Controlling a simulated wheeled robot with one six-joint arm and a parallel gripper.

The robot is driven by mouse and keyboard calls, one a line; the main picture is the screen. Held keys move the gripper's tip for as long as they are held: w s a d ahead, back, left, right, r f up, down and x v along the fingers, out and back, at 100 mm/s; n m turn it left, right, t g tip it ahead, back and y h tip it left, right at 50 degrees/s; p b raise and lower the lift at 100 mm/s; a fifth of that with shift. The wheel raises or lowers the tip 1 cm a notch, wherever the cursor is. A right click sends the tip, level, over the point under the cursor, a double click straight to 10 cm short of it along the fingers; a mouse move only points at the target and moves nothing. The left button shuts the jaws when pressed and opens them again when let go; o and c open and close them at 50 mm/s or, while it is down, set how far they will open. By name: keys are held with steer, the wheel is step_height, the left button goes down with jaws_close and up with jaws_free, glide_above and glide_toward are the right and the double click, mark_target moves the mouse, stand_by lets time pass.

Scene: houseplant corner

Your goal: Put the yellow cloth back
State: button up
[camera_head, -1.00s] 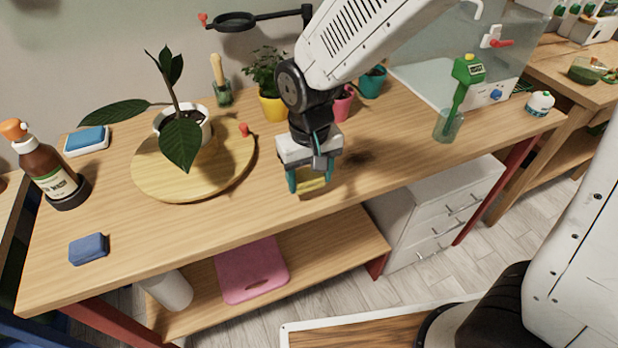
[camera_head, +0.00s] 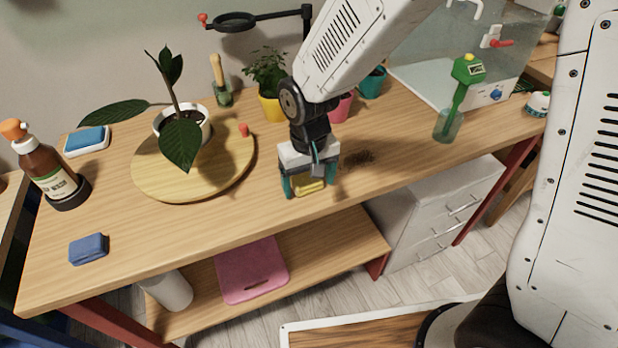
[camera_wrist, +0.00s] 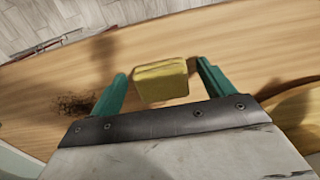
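The yellow cloth (camera_head: 311,187) is a small folded block lying on the wooden bench near its front edge. My gripper (camera_head: 306,189) is lowered over it, with its teal fingers on either side. In the wrist view, the yellow cloth (camera_wrist: 161,81) lies between the fingers of my gripper (camera_wrist: 160,82), with a gap showing on both sides. The gripper is open and does not pinch the cloth. My gripper hides part of the cloth in the head view.
A round wooden board (camera_head: 165,190) with a potted plant (camera_head: 180,125) stands left of my gripper. Dark crumbs (camera_head: 358,159) lie to its right. Small pots stand behind. A blue sponge (camera_head: 88,249), a blue pad on a white dish (camera_head: 87,151) and a brown bottle (camera_head: 48,170) are left.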

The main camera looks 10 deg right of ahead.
mark_target(309, 182)
step_height(309, 182, up, 12)
steer(key=s+d+r+m, duration=0.1)
steer(key=s+d+r, duration=0.2)
steer(key=d, duration=0.3)
steer(key=s+d+r+m, duration=0.1)
steer(key=s+d+r, duration=0.25)
steer(key=d, duration=0.25)
steer(key=s+d+r+m+t, duration=0.1)
steer(key=s+d, duration=0.7)
steer(key=s, duration=0.4)
steer(key=shift+d+r, duration=0.25)
steer(key=shift+r, duration=0.1)
